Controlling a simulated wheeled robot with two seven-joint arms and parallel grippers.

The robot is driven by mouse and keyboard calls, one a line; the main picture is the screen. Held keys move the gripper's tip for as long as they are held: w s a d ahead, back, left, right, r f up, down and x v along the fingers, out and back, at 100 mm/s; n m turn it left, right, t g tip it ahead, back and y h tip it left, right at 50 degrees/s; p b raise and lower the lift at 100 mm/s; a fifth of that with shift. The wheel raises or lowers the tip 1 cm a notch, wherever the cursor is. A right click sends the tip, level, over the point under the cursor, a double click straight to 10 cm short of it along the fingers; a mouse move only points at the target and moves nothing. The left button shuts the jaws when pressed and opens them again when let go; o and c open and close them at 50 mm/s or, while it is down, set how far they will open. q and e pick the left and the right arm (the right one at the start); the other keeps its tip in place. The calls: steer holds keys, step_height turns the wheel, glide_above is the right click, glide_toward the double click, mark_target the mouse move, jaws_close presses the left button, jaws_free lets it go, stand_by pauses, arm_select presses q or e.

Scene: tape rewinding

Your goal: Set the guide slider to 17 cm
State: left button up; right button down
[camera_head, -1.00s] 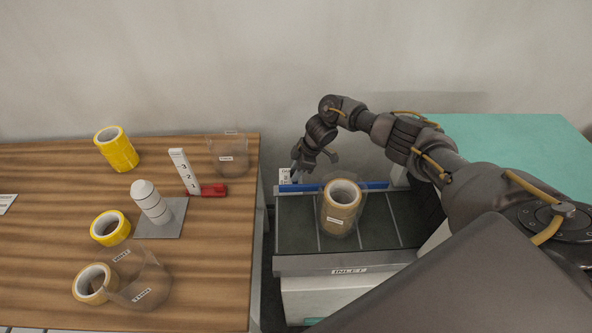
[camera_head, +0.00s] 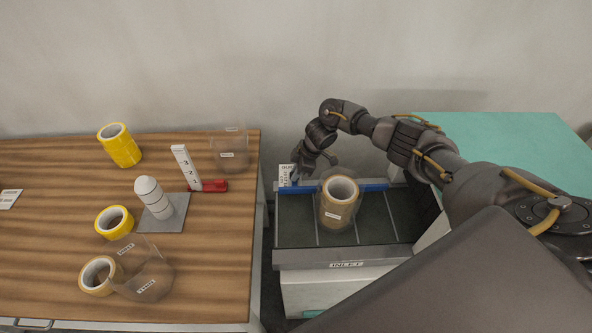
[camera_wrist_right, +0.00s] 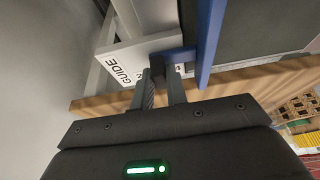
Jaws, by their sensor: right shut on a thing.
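The guide slider is a blue bar (camera_head: 374,186) lying across the back of the dark inlet bed in the head view. It also shows as a blue strip in the right wrist view (camera_wrist_right: 207,45). A white plate marked GUIDE (camera_wrist_right: 135,58) stands beside it. The same plate shows small in the head view (camera_head: 286,174), its scale figures too small to read. My right gripper (camera_head: 296,181) is at the bar's left end. My left gripper is out of view.
A brown tape roll in a clear sleeve (camera_head: 337,205) stands on the inlet bed just in front of the bar. The wooden table (camera_head: 60,222) on the left holds several tape rolls, clear cups and a red-based ruler (camera_head: 208,186). A teal surface (camera_head: 510,140) is at right.

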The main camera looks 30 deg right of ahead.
steer(key=c, duration=1.6)
jaws_free()
steer(key=shift+w, duration=0.1)
steer(key=shift+c, duration=0.2)
steer(key=shift+o, duration=1.2)
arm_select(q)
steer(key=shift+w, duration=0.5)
arm_select(e)
steer(key=shift+r, duration=0.15)
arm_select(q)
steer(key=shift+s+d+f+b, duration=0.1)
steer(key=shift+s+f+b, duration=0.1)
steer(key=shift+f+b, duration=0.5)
arm_select(e)
steer(key=v, duration=1)
steer(key=shift+r, duration=0.3)
